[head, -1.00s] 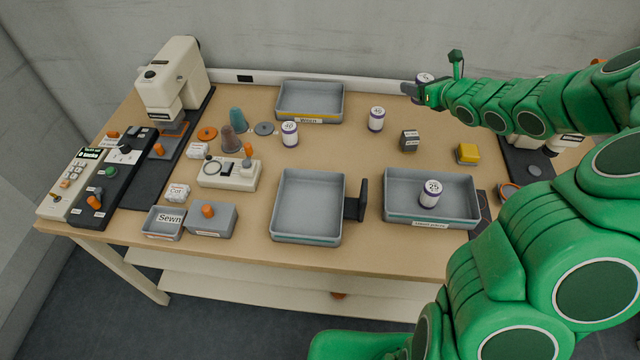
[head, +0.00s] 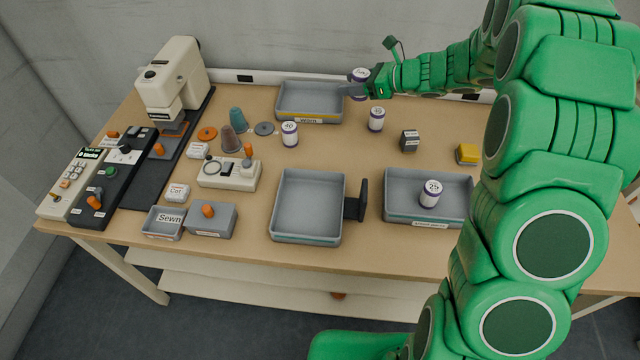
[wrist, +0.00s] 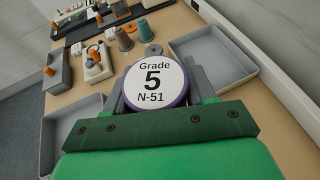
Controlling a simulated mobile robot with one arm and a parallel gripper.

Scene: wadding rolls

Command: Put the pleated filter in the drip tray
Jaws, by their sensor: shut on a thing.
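My gripper (head: 359,88) is shut on a white roll (head: 361,74) with purple rims. Its top reads "Grade 5 N-51" in the wrist view (wrist: 155,80), where a grey finger shows on each side. The roll is held above the table, beside the right end of the back grey tray (head: 283,108), which has a yellow stripe and a front label. I see nothing clearly a pleated filter, and no label legible as drip tray. The middle grey tray (head: 308,205) is empty. The right grey tray (head: 400,212) holds a roll marked 25 (head: 430,194).
Similar white rolls stand at the middle (head: 289,134) and right (head: 376,119). A dark block (head: 409,141) and a yellow block (head: 467,154) lie further right. A black upright plate (head: 356,200) stands beside the middle tray. A cream machine (head: 172,78) stands back left.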

